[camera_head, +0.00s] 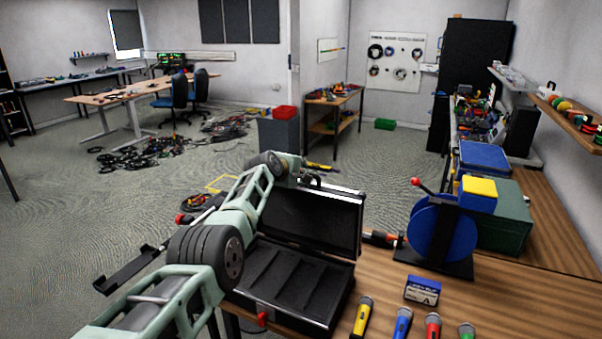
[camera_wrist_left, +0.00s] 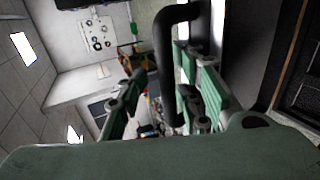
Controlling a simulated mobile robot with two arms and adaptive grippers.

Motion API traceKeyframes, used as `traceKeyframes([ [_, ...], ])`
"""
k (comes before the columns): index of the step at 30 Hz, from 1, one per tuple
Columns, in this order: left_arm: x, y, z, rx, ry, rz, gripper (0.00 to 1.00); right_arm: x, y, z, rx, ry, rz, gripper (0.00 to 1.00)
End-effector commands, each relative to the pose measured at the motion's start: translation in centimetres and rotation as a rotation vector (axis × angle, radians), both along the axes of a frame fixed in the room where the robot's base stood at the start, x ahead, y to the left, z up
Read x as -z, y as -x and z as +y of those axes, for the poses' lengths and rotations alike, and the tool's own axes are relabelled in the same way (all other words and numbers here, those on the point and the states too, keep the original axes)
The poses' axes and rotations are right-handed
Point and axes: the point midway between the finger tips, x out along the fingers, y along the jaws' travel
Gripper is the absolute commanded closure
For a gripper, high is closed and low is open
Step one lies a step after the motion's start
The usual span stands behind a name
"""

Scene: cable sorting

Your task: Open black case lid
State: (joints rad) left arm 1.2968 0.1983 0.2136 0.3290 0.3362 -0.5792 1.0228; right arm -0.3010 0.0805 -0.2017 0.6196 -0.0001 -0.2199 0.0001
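The black case (camera_head: 290,285) stands on the wooden table with its lid (camera_head: 312,218) raised, close to upright, above the empty, divided base. My left arm reaches over the case from the lower left. My left gripper (camera_head: 308,182) is at the lid's top edge and partly hidden by my own wrist. In the left wrist view the green fingers of the gripper (camera_wrist_left: 158,108) are apart. A black bent bar (camera_wrist_left: 172,60), which looks like the case's handle, runs down between them. I cannot tell whether either finger touches it. My right gripper is not in view.
Right of the case stand a blue cable reel (camera_head: 440,235), a small blue box (camera_head: 422,291) and several coloured microphones (camera_head: 402,324) along the front. A green case (camera_head: 505,218) stands farther right.

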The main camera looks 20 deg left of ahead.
Motion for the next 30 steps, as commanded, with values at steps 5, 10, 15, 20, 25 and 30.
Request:
traceKeyframes([
  [5,0.3,0.1,0.0,0.002,-0.002,0.005,0.69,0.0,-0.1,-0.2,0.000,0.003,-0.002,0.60],
  [10,0.5,0.1,-0.1,0.003,-0.001,0.008,0.69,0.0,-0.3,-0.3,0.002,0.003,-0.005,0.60],
  [15,0.5,0.3,0.0,0.003,-0.002,0.009,0.69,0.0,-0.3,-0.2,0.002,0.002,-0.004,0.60],
  [20,0.2,0.8,0.1,0.003,-0.004,0.007,0.69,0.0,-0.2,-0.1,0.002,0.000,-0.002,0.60],
  [25,-0.3,1.9,0.1,0.003,-0.003,0.006,0.69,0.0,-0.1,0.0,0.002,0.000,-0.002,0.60],
  [30,-1.1,3.3,0.0,0.003,-0.003,0.006,0.69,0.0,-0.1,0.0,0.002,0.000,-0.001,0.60],
])
